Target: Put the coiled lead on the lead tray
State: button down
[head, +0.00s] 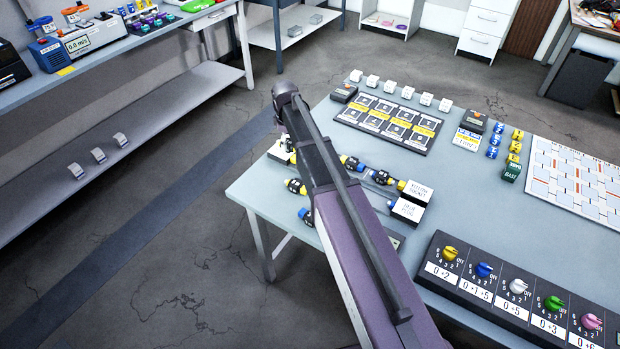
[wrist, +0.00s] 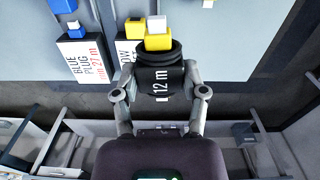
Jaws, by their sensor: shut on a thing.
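A coiled black lead (wrist: 160,80) with a white "12 m" label is between the fingers of my gripper (wrist: 160,93) in the wrist view. My gripper is shut on it. A yellow plug with a white end (wrist: 157,35) stands out beyond the coil. In the head view my arm hides most of my gripper and the held lead. I cannot make out which surface is the lead tray in either view.
Other leads with yellow and blue ends (head: 295,187) lie on the table beside a "yellow socket" label block (head: 415,191). A dial panel (head: 510,291) and a card board (head: 388,124) take up nearby table space. A long bench (head: 100,52) stands at left.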

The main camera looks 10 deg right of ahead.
jog(key=shift+m, duration=0.3)
jog(key=w+a+f+b, duration=0.1)
jog(key=w+a, duration=0.1)
jog(key=w+a+f+b, duration=0.1)
jog(key=w, duration=0.1)
jog(key=w+a+f+b, duration=0.1)
jog(key=w+a+f, duration=0.1)
jog(key=shift+w+a, duration=0.15)
jog(key=shift+a, duration=0.15)
jog(key=shift+w+a, duration=0.2)
jog(key=shift+a, duration=0.1)
jog(key=shift+s, duration=0.1)
jog(key=s+d, duration=0.2)
jog(key=d, duration=0.2)
jog(key=s+d+f+b, duration=0.1)
jog(key=s+d, duration=0.2)
jog(key=d, duration=0.1)
jog(key=s+d, duration=0.3)
jog(key=d, duration=0.1)
jog(key=shift+d+f, duration=0.15)
jog(key=shift+f, duration=0.05)
jog(key=shift+s+d+f, duration=0.1)
jog(key=shift+s+d, duration=0.2)
jog(key=shift+d, duration=0.05)
jog(key=shift+s+d+f+b, duration=0.15)
jog(key=shift+d+f+b, duration=0.1)
jog(key=shift+b, duration=0.25)
jog(key=shift+a+f+b, duration=0.1)
jog(key=shift+f+b, duration=1.4)
